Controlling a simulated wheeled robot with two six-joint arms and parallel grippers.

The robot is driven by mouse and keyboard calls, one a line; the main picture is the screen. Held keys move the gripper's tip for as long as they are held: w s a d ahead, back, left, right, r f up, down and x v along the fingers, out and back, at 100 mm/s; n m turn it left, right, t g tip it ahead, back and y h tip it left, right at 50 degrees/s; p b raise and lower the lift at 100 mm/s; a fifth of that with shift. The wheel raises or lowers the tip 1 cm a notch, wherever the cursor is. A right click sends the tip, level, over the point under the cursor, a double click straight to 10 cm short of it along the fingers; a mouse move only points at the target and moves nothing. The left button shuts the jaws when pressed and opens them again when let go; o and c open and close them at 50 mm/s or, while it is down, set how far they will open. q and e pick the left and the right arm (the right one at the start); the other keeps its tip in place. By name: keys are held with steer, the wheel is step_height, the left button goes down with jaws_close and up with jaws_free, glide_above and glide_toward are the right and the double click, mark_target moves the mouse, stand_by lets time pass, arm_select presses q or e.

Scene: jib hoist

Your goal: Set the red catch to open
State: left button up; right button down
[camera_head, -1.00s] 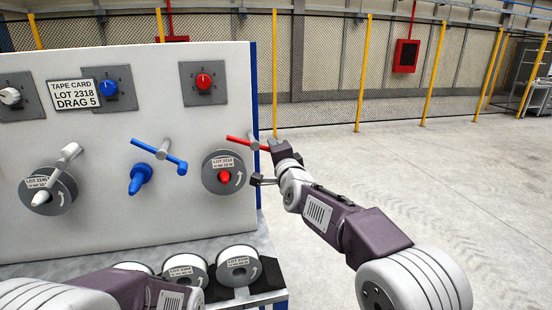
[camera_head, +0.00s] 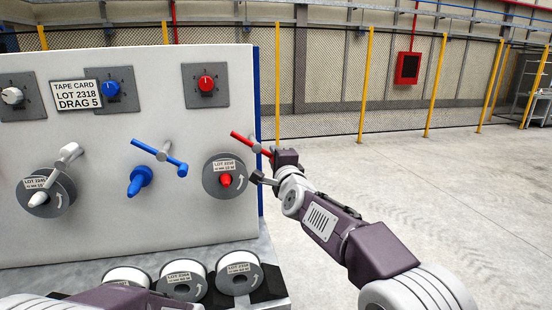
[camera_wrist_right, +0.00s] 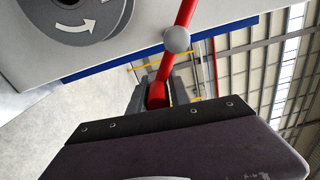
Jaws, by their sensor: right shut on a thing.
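The red catch (camera_head: 245,139) is a red bar on a grey pivot near the right edge of the white panel. It slants down to the right and stands above the right-hand reel (camera_head: 211,187) with its red knob. My right gripper (camera_head: 268,161) is at the bar's lower right end. In the right wrist view the catch (camera_wrist_right: 187,12) runs past its round grey pivot cap, and its red end is between the jaws of my gripper (camera_wrist_right: 157,92), which is shut on it. My left gripper is not in view; only part of that arm shows at the bottom.
A blue catch (camera_head: 147,147) and a white catch (camera_head: 70,153) are to the left. Red, blue and white dials and a tape card (camera_head: 78,95) sit above. White spools (camera_head: 238,272) stand on the shelf below. Open floor lies right of the panel.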

steer(key=shift+a+f, duration=0.2)
steer(key=shift+f, duration=0.2)
steer(key=c, duration=1.3)
jaws_free()
steer(key=shift+o, duration=0.2)
steer(key=shift+s+a+r, duration=0.1)
steer(key=shift+a+r, duration=0.05)
steer(key=shift+s+d, duration=0.25)
steer(key=shift+s, duration=0.15)
steer(key=b+v, duration=0.2)
steer(key=v, duration=0.6)
steer(key=shift+s+a+r, duration=0.1)
